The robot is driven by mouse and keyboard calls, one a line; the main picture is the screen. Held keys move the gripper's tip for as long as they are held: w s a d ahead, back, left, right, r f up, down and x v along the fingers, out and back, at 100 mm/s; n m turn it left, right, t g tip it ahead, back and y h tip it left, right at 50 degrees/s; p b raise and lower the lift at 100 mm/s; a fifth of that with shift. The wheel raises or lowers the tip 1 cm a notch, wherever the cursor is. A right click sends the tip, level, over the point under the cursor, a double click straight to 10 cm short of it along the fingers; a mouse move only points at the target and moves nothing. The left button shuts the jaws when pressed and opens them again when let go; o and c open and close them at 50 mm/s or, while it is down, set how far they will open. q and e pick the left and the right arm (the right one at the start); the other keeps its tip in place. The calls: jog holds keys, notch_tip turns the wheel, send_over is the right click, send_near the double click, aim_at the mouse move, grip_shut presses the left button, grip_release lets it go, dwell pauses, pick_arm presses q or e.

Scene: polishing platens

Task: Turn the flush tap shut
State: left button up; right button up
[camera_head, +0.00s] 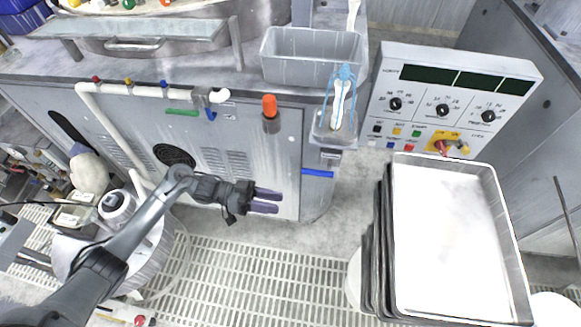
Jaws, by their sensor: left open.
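A white pipe (148,91) runs along the front of the grey cabinet, with a metal valve body (201,97) near its right end. A small blue lever (210,113) hangs below that valve, and a green lever (182,112) points left from it. Another blue lever (317,173) lies level at the cabinet's right corner, below a small label. I cannot tell for sure which of these is the flush tap. My left gripper (267,201) is open and empty in front of the cabinet, below and left of the right-hand blue lever and apart from it. My right gripper is out of view.
An orange-capped fitting (270,110) sits on the cabinet front. A grey bin (312,57) and a holder with a blue-and-white brush (341,98) are above. Slatted flooring (270,270) lies below.

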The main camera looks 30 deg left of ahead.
pick_arm(q)
jog(key=w+a+r, duration=0.2)
jog(key=w+r, duration=0.1)
jog(key=m, duration=0.2)
send_near(316, 171)
jog(key=shift+t, duration=0.3)
jog(key=x, duration=0.3)
jog(key=b+x, duration=0.1)
jog(key=x, duration=0.2)
jog(key=f+b+x, duration=0.1)
jog(key=x, duration=0.3)
jog(key=shift+s+d, duration=0.1)
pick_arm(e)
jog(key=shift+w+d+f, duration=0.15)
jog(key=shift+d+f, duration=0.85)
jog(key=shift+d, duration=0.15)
pick_arm(q)
grip_shut()
